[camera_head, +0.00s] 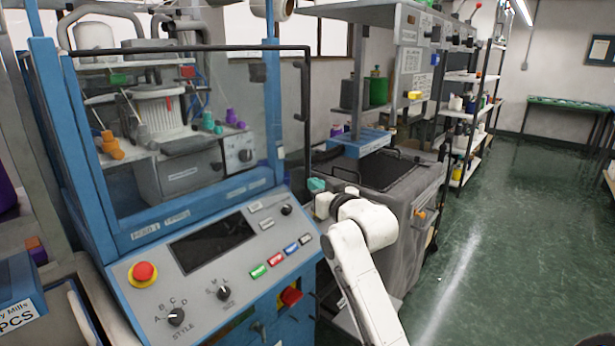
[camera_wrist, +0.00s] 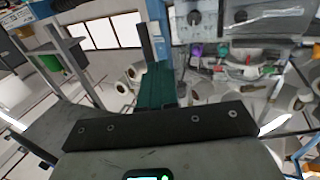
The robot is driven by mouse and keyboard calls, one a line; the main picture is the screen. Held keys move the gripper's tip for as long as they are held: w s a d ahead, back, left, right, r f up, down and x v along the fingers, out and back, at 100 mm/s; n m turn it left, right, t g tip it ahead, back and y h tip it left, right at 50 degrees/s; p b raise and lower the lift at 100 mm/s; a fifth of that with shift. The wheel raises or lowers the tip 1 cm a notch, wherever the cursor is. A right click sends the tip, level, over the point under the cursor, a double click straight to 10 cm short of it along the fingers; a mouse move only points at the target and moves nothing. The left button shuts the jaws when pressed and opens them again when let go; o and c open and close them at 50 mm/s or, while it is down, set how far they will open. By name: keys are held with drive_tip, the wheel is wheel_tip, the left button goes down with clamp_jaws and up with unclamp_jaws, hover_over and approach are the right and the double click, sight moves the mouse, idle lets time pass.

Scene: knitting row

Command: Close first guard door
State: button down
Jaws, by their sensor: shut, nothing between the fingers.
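The guard door (camera_head: 306,120) is a clear panel in a thin black frame on the front of the blue knitting machine (camera_head: 55,130). Its right upright, with a small black handle (camera_head: 299,92), stands right of the machine's blue corner post (camera_head: 271,110), so the door looks ajar; how far is hard to tell. My gripper (camera_head: 316,185) has teal fingers by the lower right end of that upright; contact cannot be told. In the wrist view, the fingers (camera_wrist: 157,84) are together and empty, close to a blue post (camera_wrist: 155,25).
The control panel (camera_head: 215,260), with a red stop button (camera_head: 143,272) and knobs, juts out below the door. A grey machine (camera_head: 385,175) stands behind my arm. Shelves (camera_head: 468,120) line the row farther back. The green floor (camera_head: 510,240) at right is clear.

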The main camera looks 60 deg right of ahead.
sight(302, 175)
drive_tip(key=p+x, duration=0.1)
drive_tip(key=x, duration=0.3)
drive_tip(key=shift+d, duration=0.1)
drive_tip(key=shift+w+d, duration=0.1)
drive_tip(key=shift+w, duration=0.15)
